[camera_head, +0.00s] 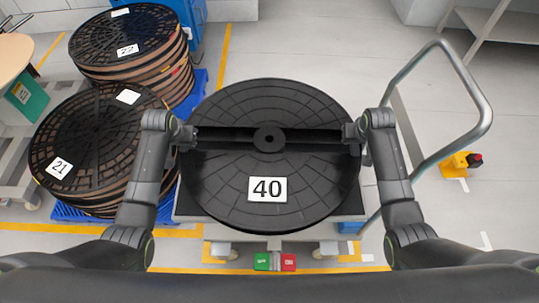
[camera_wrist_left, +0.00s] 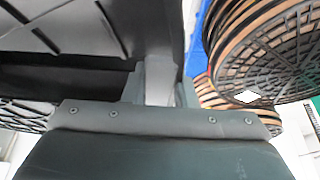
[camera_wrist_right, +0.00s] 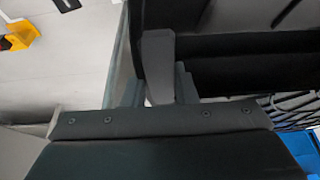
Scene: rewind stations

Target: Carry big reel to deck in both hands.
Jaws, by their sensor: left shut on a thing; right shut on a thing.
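The big reel (camera_head: 230,190) is a large black disc with a white label reading 40, in the middle of the head view. It lies about level above a grey cart (camera_head: 350,212), whose edges show around it. I cannot tell whether it touches the cart. My left gripper (camera_head: 190,137) is shut on the reel at its left side, by the slot across it. My right gripper (camera_head: 353,137) is shut on the reel at its right side. The left wrist view shows the left fingers (camera_wrist_left: 160,88) at the reel's dark edge; the right wrist view shows the right fingers (camera_wrist_right: 158,85) likewise.
Stacked reels labelled 22 (camera_head: 135,35) and 21 (camera_head: 90,135) stand on blue pallets at the left. A metal tube handle (camera_head: 478,95) rises at the right. A green and red box (camera_head: 275,262) sits at the front. A yellow device (camera_head: 458,164) stands on the floor at the right.

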